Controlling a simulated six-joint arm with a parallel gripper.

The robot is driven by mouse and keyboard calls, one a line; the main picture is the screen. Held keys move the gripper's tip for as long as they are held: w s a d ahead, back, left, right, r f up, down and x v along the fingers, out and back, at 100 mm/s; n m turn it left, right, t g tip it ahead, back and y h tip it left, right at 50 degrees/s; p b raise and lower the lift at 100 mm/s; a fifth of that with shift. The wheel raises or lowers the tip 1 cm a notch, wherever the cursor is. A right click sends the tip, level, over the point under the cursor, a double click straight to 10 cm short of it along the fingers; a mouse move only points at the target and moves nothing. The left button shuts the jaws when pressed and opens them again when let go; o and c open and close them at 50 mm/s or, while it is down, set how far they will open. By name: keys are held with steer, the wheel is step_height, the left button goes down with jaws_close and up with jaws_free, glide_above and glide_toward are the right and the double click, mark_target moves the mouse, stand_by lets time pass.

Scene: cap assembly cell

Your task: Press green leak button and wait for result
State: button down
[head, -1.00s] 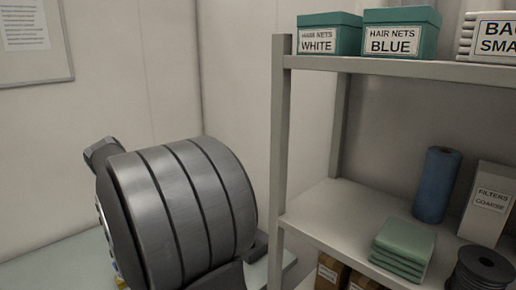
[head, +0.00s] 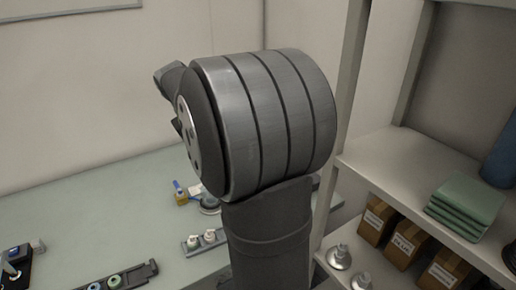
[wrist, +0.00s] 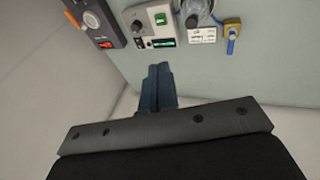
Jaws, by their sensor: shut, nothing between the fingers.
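I cannot tell the gap between the fingertips and the device. In the head view my arm fills the middle, and the button and my fingers are hidden or out of view.
In the head view a shelf (head: 420,190) with boxes stands right of the table (head: 90,220).

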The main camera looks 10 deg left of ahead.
steer(key=w+d+f+m+t, duration=0.1)
steer(key=w+f+m, duration=0.3)
steer(key=m, duration=0.6)
steer(key=w+d+f+m+t, duration=0.1)
steer(key=w+f+m+t, duration=0.2)
steer(key=f+m, duration=0.4)
steer(key=w+m, duration=0.1)
steer(key=m, duration=0.2)
steer(key=shift+w+d+t, duration=0.25)
steer(key=shift+w+t, duration=0.05)
steer(key=shift+w, duration=0.05)
steer(key=shift+f, duration=4.4)
steer(key=shift+f, duration=0.4)
